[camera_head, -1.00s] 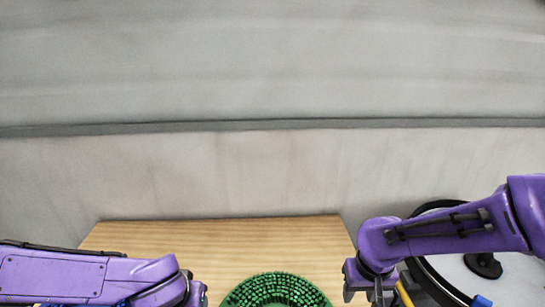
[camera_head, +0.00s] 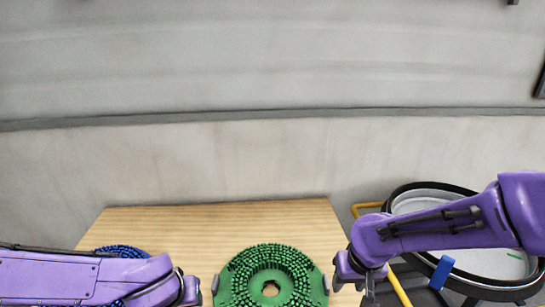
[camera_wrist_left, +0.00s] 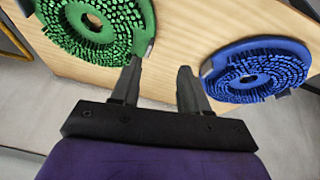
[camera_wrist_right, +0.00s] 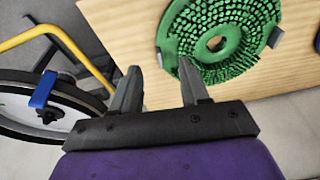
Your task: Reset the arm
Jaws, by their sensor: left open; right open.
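My right arm comes in from the right in the head view, with its gripper (camera_head: 357,287) low beside the table. In the right wrist view its two fingers (camera_wrist_right: 160,68) are apart and empty, near the edge of the green round brush (camera_wrist_right: 190,42). My left gripper (camera_wrist_left: 160,72) is open and empty in the left wrist view, its fingers between the green brush and the blue round brush (camera_wrist_left: 258,72). In the head view the left arm partly covers the blue brush (camera_head: 122,250). The task names no separate object.
The wooden table (camera_head: 200,225) carries both brushes; the green brush (camera_head: 270,250) lies in its middle. A round black-rimmed tank (camera_head: 480,279) with a blue clip (camera_head: 441,272) and a yellow bar (camera_head: 400,288) stands at the right. A grey wall (camera_head: 270,70) is behind.

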